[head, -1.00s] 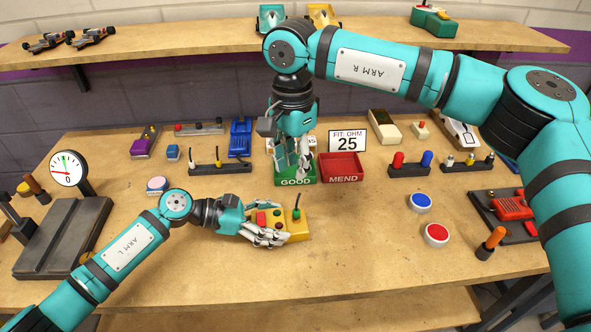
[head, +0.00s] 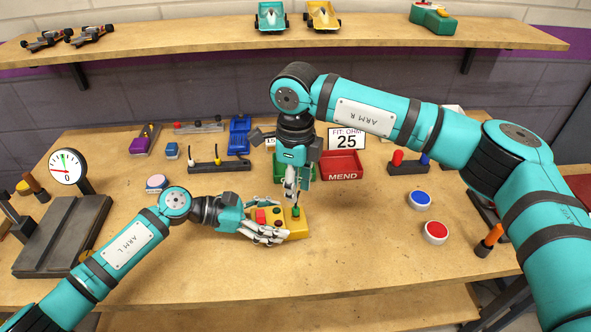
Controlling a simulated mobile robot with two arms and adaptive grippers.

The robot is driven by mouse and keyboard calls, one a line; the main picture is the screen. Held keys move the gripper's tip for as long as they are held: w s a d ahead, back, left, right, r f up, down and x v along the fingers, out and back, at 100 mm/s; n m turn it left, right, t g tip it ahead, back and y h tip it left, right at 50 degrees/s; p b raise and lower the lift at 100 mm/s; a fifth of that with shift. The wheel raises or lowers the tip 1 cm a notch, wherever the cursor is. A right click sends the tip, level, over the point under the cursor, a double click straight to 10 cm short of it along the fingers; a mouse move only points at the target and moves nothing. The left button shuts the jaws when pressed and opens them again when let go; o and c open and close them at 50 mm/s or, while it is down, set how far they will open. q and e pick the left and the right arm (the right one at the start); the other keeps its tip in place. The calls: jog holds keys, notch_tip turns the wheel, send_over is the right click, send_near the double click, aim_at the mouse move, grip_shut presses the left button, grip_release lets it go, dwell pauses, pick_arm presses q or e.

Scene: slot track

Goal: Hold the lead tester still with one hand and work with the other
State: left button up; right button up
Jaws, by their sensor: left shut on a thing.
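The lead tester is a yellow box (head: 298,233) with a red button and a dark one on top, near the middle of the table. My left gripper (head: 272,232) is shut on it from the left and front. A green plug (head: 296,212) stands in the top of the tester at its right side. My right gripper (head: 291,197) points down from above, with its fingertips close together at the plug's upper end. I cannot tell whether they grip its lead.
A green tray (head: 279,170), partly hidden behind my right gripper, and a red MEND tray (head: 341,166) stand behind the tester. A sign (head: 347,139) reads "FIT: OHM 25". Blue (head: 420,199) and red (head: 436,231) buttons sit to the right. The front table is clear.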

aim_at(296, 208)
notch_tip(296, 208, down, 7)
jog(key=shift+f, duration=0.1)
jog(key=shift+c, duration=0.3)
pick_arm(q)
jog(key=shift+s, duration=0.1)
pick_arm(e)
grip_shut()
jog(key=shift+r, duration=0.2)
dwell(0.3)
pick_arm(q)
jog(key=shift+f, duration=0.1)
pick_arm(e)
jog(key=shift+r, duration=1.8)
jog(key=shift+r, duration=0.15)
pick_arm(q)
jog(key=o, duration=1.1)
